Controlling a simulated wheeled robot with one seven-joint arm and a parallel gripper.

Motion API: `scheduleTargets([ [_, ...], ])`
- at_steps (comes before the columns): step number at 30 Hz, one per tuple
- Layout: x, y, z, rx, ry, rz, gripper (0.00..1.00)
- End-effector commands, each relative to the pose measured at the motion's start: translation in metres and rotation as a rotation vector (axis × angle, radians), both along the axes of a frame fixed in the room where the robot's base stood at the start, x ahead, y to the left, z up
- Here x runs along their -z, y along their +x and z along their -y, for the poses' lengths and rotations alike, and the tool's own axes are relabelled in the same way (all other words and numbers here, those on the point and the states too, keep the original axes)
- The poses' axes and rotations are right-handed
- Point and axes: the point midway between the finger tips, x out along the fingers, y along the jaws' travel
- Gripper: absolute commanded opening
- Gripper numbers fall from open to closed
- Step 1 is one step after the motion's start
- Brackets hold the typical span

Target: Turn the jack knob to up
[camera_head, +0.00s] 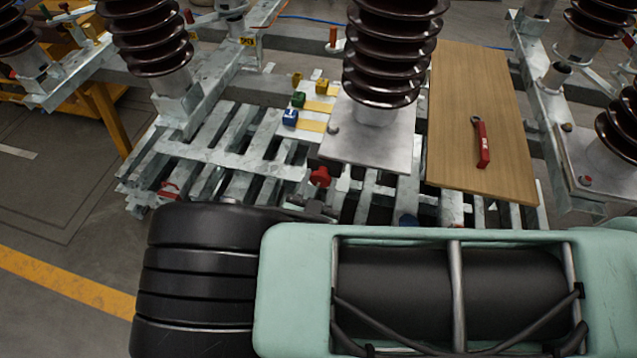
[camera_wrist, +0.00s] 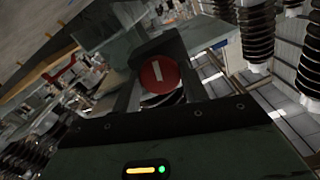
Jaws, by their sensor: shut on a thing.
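The jack knob (camera_wrist: 158,76) is a round red disc with a short white bar on its face. In the wrist view it sits between the fingers of my gripper (camera_wrist: 160,88), which is shut on it. The white bar stands nearly upright in that view, tilted slightly. In the head view a small red knob (camera_head: 319,177) shows at the front of the metal slats, just beyond the dark end of my arm. My fingers are mostly hidden there, and I cannot make out the white bar.
A brown ribbed insulator (camera_head: 391,50) on a metal plate (camera_head: 365,145) stands behind the knob. A wooden board (camera_head: 470,90) with a red-handled tool (camera_head: 481,145) lies to the right. Small coloured blocks (camera_head: 290,118) are at the back. A red clamp (camera_head: 168,190) is at left.

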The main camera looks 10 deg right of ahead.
Motion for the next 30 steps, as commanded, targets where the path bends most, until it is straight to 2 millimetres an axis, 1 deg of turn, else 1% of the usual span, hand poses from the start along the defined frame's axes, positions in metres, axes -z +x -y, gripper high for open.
scheduleTargets([
  [9, 0.0018, -0.0016, -0.0005, -0.001, -0.070, -0.030, 0.21],
  [21, 0.0019, -0.0016, -0.0005, -0.001, -0.074, -0.033, 0.21],
  [22, 0.0019, -0.0016, -0.0005, -0.001, -0.074, -0.033, 0.46],
  [24, 0.0018, -0.0015, -0.0005, -0.001, -0.074, -0.032, 0.65],
  [30, 0.0009, -0.0007, -0.0003, -0.001, -0.074, -0.030, 0.65],
])
